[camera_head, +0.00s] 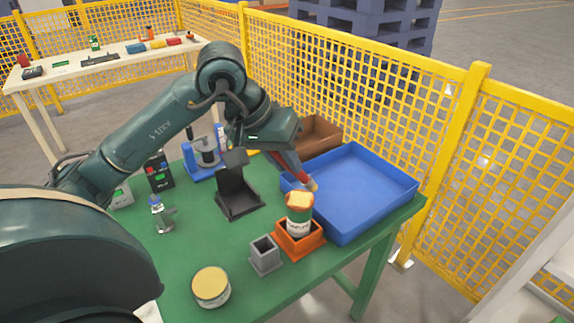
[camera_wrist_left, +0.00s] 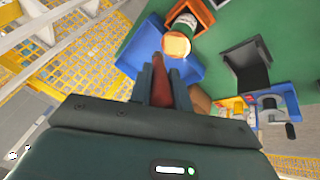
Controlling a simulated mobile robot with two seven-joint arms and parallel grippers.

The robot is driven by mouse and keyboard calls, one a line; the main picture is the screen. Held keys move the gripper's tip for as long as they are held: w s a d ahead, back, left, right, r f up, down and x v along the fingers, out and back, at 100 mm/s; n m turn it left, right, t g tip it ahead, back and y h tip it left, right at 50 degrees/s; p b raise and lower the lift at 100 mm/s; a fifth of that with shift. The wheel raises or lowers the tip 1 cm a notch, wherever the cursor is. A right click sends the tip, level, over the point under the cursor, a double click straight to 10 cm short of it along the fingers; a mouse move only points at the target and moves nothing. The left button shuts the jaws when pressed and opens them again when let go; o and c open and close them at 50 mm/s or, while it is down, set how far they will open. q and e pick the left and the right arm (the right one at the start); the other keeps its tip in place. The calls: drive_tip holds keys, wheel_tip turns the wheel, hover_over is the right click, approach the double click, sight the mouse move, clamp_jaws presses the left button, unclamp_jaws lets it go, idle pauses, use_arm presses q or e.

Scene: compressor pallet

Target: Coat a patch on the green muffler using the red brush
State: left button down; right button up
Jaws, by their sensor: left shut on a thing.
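My left gripper (camera_head: 287,154) is shut on the red brush (camera_head: 293,169), whose pale tip points down and to the right. In the left wrist view the brush (camera_wrist_left: 160,82) sits between the two fingers. My right gripper is not in view.
A blue tray (camera_head: 365,193) lies at the table's right, with a brown bin (camera_head: 319,136) behind it. A black stand (camera_head: 238,197), a grey square cup (camera_head: 265,254) and a yellow-topped tin (camera_head: 211,287) stand on the green table. Yellow mesh fencing (camera_head: 360,95) runs behind.

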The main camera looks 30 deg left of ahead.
use_arm(q)
drive_tip(key=shift+s+a+r, duration=0.15)
drive_tip(key=shift+a+r, duration=0.05)
drive_tip(key=shift+r, duration=0.35)
drive_tip(key=shift+d+r+p, duration=0.1)
drive_tip(key=shift+r+p, duration=1.25)
drive_tip(key=shift+r, duration=0.85)
